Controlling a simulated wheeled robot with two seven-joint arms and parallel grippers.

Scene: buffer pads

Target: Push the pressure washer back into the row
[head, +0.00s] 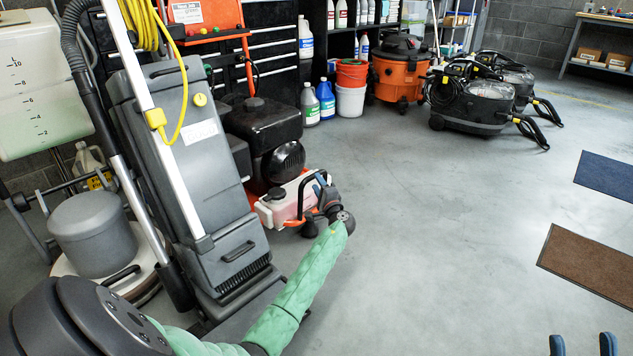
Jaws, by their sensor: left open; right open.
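The pressure washer (262,118) has a black engine, an orange frame with a tall handle and a pale tank low at its front. It stands upright at the left, just right of a grey upright vacuum that hides part of it. My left gripper (311,189), at the end of the green-sleeved arm, is open at the washer's lower front right, beside the pale tank and orange frame. I cannot tell whether it touches. My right gripper (583,345) is open and empty at the bottom right edge, with only its blue fingertips showing.
The grey upright vacuum (185,140) and a floor polisher (95,235) stand left of the washer. Black drawers (275,50) are behind it. Bottles, buckets (350,98), an orange vacuum (400,70) and black machines (470,103) line the back. The middle floor is clear; two mats lie right.

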